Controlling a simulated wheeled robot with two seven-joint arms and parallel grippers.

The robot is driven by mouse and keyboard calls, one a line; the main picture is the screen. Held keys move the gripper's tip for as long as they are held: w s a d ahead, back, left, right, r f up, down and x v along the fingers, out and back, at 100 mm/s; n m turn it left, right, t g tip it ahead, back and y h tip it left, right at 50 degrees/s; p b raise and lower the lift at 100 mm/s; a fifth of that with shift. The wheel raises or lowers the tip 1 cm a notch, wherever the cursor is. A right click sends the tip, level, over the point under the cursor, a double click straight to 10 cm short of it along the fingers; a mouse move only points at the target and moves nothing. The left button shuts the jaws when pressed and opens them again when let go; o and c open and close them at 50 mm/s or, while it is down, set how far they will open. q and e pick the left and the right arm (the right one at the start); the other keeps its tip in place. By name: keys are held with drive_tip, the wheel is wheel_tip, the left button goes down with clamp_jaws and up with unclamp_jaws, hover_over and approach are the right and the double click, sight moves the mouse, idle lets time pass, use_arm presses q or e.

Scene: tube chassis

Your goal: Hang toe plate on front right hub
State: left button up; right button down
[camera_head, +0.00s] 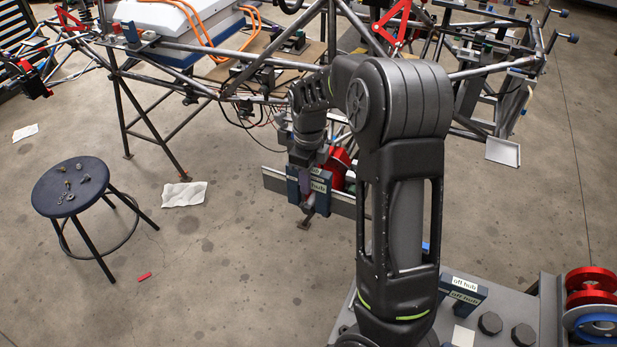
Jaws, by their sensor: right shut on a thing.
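The toe plate (342,204) is a long grey bar with blue labelled blocks, one reading "hub", in the middle of the head view. My right gripper (309,192) is shut on it at the blue blocks, from above. A red hub (339,164) on the chassis corner shows just behind the plate and gripper, partly hidden by them. The plate overlaps the hub in the picture; I cannot tell whether they touch. My right forearm covers what lies to the right of the hub. My left gripper is not in view.
The tube chassis (190,47) stands on legs across the back. A blue stool (88,200) with small hardware stands at left. Bottom right, a grey cart top (497,299) holds blue "off hub" blocks (463,291) and red and blue discs (591,280). The floor between is mostly clear.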

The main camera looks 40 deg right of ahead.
sight(309, 205)
drive_tip(key=shift+f+b, duration=0.45)
drive_tip(key=shift+f, duration=0.35)
drive_tip(key=shift+p, duration=0.65)
idle(1.0)
drive_tip(key=shift+f, duration=0.25)
idle(0.4)
drive_tip(key=shift+f+b, duration=1.35)
drive_tip(key=shift+f, duration=0.75)
drive_tip(key=c, duration=1.1)
unclamp_jaws()
drive_tip(key=shift+f, duration=0.1)
